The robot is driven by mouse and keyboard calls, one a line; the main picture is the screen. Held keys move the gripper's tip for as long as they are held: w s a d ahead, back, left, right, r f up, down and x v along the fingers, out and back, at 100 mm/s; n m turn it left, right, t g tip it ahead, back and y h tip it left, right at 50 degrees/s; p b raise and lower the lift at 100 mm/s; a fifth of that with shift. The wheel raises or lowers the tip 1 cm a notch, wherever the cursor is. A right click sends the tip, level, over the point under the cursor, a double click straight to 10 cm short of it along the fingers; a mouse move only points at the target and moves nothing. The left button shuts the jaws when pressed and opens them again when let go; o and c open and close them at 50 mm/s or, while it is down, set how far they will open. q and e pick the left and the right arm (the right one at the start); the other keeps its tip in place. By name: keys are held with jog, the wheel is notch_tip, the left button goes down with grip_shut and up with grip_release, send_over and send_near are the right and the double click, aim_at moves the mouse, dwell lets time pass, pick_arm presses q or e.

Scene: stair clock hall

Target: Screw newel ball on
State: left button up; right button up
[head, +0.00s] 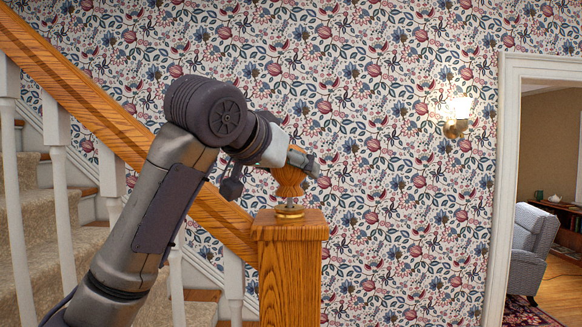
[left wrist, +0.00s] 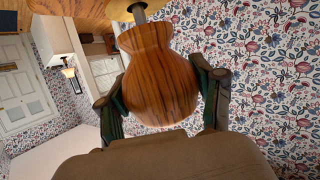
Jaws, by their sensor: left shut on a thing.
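The newel ball (head: 288,183), of orange-brown striped wood, is above the newel post (head: 291,270) at the foot of the stair. A thin metal stud (head: 289,202) shows between the ball's narrow neck and the brass plate (head: 290,212) on the post top. I cannot tell how far the stud enters the ball. My left gripper (head: 300,165) is shut on the ball. In the left wrist view, its two fingers grip the ball (left wrist: 158,85) on opposite sides, and the stud (left wrist: 139,15) meets its neck. My right gripper is not in view.
A sloping wooden handrail (head: 110,125) with white balusters (head: 65,190) runs behind my left arm. Carpeted steps (head: 85,250) lie at left. A lit wall lamp (head: 457,122) and a white doorway frame (head: 505,170) are at right. The space right of the post is clear.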

pick_arm(q)
jog(key=shift+f+b, duration=0.35)
jog(key=shift+f, duration=0.35)
dwell(1.6)
jog(key=o, duration=1.3)
